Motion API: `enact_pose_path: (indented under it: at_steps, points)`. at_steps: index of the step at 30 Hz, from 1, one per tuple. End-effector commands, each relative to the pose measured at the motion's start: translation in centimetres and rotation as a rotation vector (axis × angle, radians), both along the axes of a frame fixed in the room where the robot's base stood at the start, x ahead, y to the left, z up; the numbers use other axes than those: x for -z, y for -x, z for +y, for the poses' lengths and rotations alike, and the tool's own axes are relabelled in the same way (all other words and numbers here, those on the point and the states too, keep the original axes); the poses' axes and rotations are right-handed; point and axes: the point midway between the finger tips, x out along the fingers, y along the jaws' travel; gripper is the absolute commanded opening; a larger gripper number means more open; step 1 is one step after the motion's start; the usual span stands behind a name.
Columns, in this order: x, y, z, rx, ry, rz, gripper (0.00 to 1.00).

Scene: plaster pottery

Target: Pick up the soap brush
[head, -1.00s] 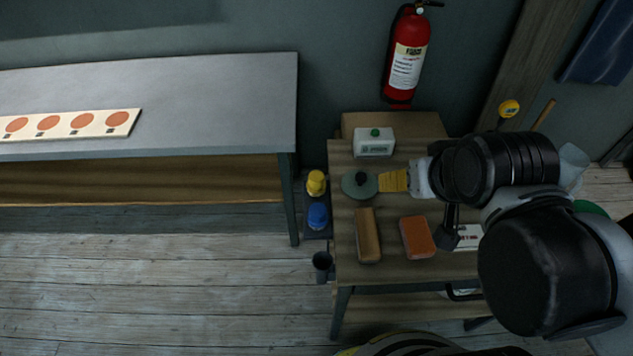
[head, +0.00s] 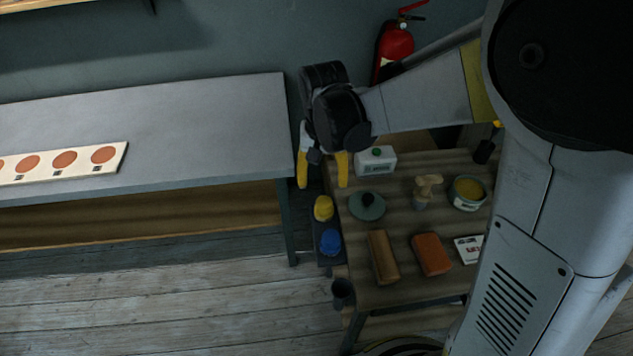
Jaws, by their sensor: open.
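A small tan brush-like thing (head: 427,190), which looks like the soap brush, stands on the small wooden table, left of a round tub (head: 467,193). A long brown block (head: 383,257) lies near the table's front left; I cannot tell whether it is a brush. My gripper (head: 322,171) is open and empty, its yellow fingers apart and pointing down. In the picture it is at the table's back left corner, left of the white box and well left of the tan brush.
On the wooden table (head: 402,219) are a white box (head: 376,160), a green disc with a dark knob (head: 367,206), an orange block (head: 432,254) and a white card (head: 468,249). Yellow (head: 323,208) and blue (head: 330,242) items sit beside it. A grey bench (head: 200,130) is left.

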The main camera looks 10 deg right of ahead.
Motion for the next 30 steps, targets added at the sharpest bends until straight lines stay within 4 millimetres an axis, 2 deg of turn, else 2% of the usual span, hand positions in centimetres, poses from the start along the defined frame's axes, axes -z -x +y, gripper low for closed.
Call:
enact_pose_path:
  at_steps: [6,14,22,30]
  points:
    - [4.0,0.0,-0.1,0.0,0.0,0.0,0.63]
    - [5.8,-0.1,-0.2,0.0,0.0,-0.001,0.63]
    - [10.0,-0.2,-0.5,0.0,0.0,-0.001,0.63]
    - [10.3,-0.2,-0.5,0.0,0.0,-0.001,0.63]
